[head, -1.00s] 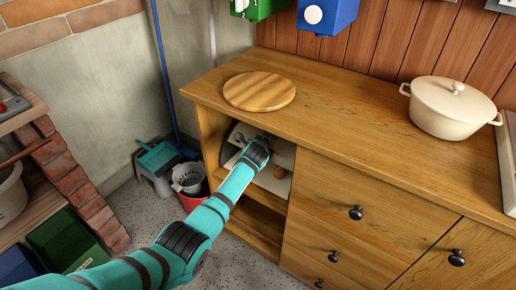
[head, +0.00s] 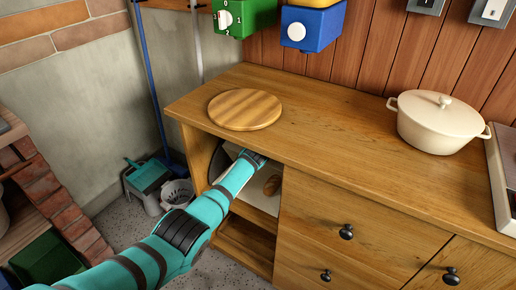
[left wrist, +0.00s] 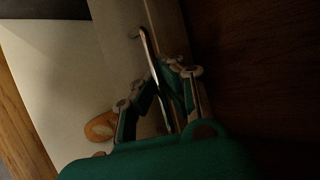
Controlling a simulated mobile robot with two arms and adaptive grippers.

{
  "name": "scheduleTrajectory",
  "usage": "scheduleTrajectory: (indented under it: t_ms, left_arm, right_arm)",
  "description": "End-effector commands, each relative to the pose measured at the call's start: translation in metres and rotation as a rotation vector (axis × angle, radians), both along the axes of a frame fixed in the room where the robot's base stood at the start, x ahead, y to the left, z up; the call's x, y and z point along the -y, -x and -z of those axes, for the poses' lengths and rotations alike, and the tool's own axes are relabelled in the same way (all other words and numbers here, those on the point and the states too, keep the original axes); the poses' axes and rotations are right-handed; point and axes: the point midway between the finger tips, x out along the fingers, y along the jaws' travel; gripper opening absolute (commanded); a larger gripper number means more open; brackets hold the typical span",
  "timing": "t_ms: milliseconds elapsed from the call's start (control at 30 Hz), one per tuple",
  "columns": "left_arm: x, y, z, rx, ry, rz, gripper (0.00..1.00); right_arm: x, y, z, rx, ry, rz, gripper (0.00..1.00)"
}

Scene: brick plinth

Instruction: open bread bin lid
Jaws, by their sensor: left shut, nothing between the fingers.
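The bread bin (head: 231,153) is a pale box with a dark side in the open left compartment of the wooden cabinet, mostly hidden by my arm and the countertop. My left arm reaches into that compartment, and the fingers are hidden in the head view. In the left wrist view, my left gripper (left wrist: 170,68) is shut and empty, close beside a shiny metal bar handle (left wrist: 147,42) on a pale beige panel (left wrist: 120,35). I cannot tell whether they touch, or how far the lid stands open. My right gripper is not in view.
A brown bread loaf (head: 272,185) lies on a pale surface right of my arm. The countertop (head: 330,120) above carries a round wooden board (head: 245,109) and a cream pot (head: 440,122). Drawers with dark knobs (head: 346,232) adjoin the compartment. A grey bucket (head: 177,192) stands left.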

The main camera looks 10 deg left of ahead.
Motion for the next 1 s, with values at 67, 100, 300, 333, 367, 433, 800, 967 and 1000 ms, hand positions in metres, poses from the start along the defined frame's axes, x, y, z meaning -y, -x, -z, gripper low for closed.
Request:
scheduleTrajectory:
  t_ms: [67, 100, 300, 333, 367, 433, 800, 967, 1000]
  left_arm:
    - [0.000, -0.001, -0.003, 0.005, 0.000, 0.000, 0.00]
    - [0.000, -0.001, -0.003, 0.005, 0.000, 0.000, 0.00]
    - [0.000, -0.001, -0.002, 0.004, -0.001, 0.001, 0.16]
    - [0.000, -0.001, -0.002, 0.004, -0.001, 0.001, 0.20]
    - [0.000, -0.001, -0.002, 0.004, -0.001, 0.001, 0.24]
    - [0.000, -0.001, -0.001, 0.003, -0.001, 0.000, 0.31]
    - [0.000, 0.002, -0.002, 0.002, 0.000, 0.000, 0.31]
    - [0.001, 0.011, -0.008, 0.005, -0.001, 0.001, 0.31]
    - [0.001, 0.016, -0.007, 0.004, -0.001, 0.001, 0.31]
  right_arm:
    - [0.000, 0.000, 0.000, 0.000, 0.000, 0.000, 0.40]
    - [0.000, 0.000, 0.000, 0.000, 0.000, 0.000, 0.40]
    - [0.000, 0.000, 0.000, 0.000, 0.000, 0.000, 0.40]
    - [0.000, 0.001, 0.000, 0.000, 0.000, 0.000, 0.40]
    - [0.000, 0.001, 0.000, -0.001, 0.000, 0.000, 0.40]
    - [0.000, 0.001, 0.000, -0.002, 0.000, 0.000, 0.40]
    - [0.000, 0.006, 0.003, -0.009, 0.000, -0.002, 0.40]
    - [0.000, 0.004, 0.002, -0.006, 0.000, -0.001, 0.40]
    - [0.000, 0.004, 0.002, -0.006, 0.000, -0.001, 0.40]
